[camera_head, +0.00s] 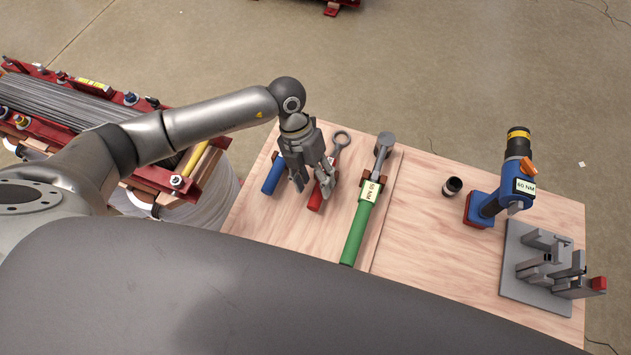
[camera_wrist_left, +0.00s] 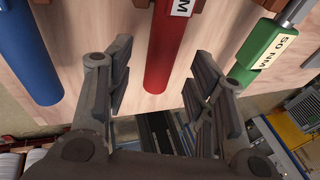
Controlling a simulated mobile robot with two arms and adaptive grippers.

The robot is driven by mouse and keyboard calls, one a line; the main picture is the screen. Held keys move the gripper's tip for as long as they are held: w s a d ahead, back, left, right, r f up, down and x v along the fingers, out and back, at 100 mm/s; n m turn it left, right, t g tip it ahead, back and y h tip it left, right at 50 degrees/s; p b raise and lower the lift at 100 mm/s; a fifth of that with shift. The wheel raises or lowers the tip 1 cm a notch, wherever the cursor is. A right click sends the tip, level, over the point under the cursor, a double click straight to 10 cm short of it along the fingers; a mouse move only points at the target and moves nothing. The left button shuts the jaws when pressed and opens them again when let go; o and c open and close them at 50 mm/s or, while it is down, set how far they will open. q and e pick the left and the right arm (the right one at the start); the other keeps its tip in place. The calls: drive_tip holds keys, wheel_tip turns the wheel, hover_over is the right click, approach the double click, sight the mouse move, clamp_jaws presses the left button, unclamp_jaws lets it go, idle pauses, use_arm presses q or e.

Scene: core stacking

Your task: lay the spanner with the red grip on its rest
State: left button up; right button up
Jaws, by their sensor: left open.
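The spanner with the red grip (camera_head: 315,199) lies on the left part of the wooden table, its grey ring end (camera_head: 341,139) pointing away. A small brown-red block, apparently its rest, shows by its shaft; my gripper partly hides this area, so I cannot tell how the spanner sits on it. My left gripper (camera_head: 313,184) is open over the red grip. In the left wrist view the red grip (camera_wrist_left: 168,50) with a white label lies between the parted fingers (camera_wrist_left: 163,75), with a gap on each side. My right gripper is not in view.
A blue-handled tool (camera_head: 273,175) lies just left, and a green torque wrench (camera_head: 355,232) marked 50 NM just right. Farther right stand a dark socket (camera_head: 452,187), a blue drill (camera_head: 489,204) and a grey clamp fixture (camera_head: 520,285).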

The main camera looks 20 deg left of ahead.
use_arm(q)
drive_tip(key=v, duration=1)
drive_tip(key=shift+r, duration=0.35)
drive_tip(key=shift+a, duration=0.1)
